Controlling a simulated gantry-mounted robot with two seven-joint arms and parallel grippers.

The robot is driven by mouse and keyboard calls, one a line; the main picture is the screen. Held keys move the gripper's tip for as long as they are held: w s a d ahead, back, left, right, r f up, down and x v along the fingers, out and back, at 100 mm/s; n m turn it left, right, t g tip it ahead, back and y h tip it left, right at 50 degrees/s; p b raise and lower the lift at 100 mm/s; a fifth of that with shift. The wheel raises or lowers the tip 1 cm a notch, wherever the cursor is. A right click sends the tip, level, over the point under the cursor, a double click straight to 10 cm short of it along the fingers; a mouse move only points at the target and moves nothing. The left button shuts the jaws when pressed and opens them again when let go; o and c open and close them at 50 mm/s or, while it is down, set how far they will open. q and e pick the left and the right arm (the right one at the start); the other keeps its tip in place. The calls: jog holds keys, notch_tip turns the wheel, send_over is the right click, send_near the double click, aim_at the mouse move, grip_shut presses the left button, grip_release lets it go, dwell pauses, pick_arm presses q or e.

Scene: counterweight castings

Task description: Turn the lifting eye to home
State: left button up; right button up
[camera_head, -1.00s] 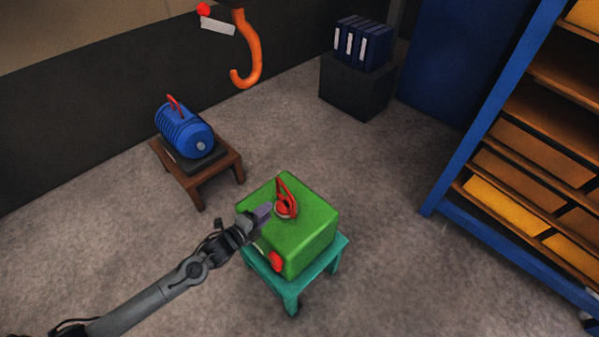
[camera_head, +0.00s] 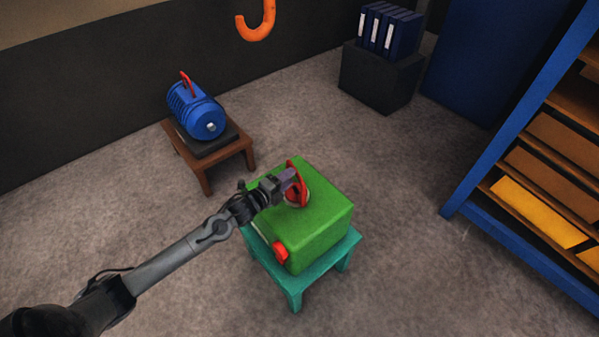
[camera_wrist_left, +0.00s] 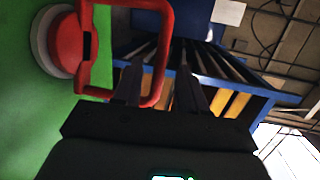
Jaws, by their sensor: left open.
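The red lifting eye (camera_head: 302,191) stands upright on top of the green casting (camera_head: 325,210), on a pale round collar. My left gripper (camera_head: 288,176) is open at the eye's upper part and hides some of it in the head view. In the left wrist view the eye's red loop (camera_wrist_left: 167,35) rises from its round red base (camera_wrist_left: 64,45). There the left gripper's two fingers (camera_wrist_left: 160,78) are apart, with the loop's outer bar appearing between them. I cannot tell whether they touch it. My right gripper is not in view.
The casting sits on a teal stand (camera_head: 292,283) and has a red part (camera_head: 281,251) low on its side. A blue motor (camera_head: 196,112) rests on a brown stand (camera_head: 245,148). An orange hook (camera_head: 257,32) hangs behind. A blue-framed shelf (camera_head: 505,110) stands right.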

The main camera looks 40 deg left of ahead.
pick_arm(q)
jog(key=w+f+b, duration=0.1)
jog(key=w, duration=0.5)
jog(key=shift+w, duration=0.3)
jog(key=shift+d, duration=0.1)
grip_shut()
